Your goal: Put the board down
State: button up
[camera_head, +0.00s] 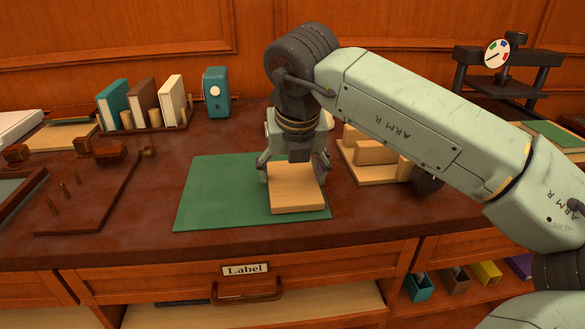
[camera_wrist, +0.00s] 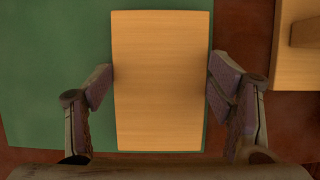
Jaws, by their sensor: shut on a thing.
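The board (camera_head: 296,195) is a light wooden rectangle at the right part of the green mat (camera_head: 215,195). My gripper (camera_head: 293,170) is above its far part, with a finger at each side edge. In the wrist view my gripper (camera_wrist: 161,82) is shut on the board (camera_wrist: 160,115), with its pads against the left and right edges. The green mat (camera_wrist: 50,50) lies below it. I cannot tell whether the board touches the mat or hangs slightly above it. The board's far end is partly hidden by my gripper in the head view.
A stepped wooden block (camera_head: 375,165) stands right of the mat. Books (camera_head: 143,100) and a teal box (camera_head: 216,90) stand behind. A dark wooden tray with pegs (camera_head: 75,205) is to the left. A press (camera_head: 505,75) is at back right. The mat's left half is clear.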

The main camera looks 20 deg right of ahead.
aim_at(296, 192)
jog(key=shift+f, duration=0.1)
jog(key=shift+f, duration=0.15)
jog(key=o, duration=1.3)
jog(key=shift+o, duration=0.2)
jog(key=shift+r, duration=0.35)
jog(key=p+v, duration=0.5)
jog(key=v, duration=0.6)
jog(key=shift+s+r, duration=0.3)
jog(key=shift+r, duration=0.05)
jog(key=shift+a, duration=0.15)
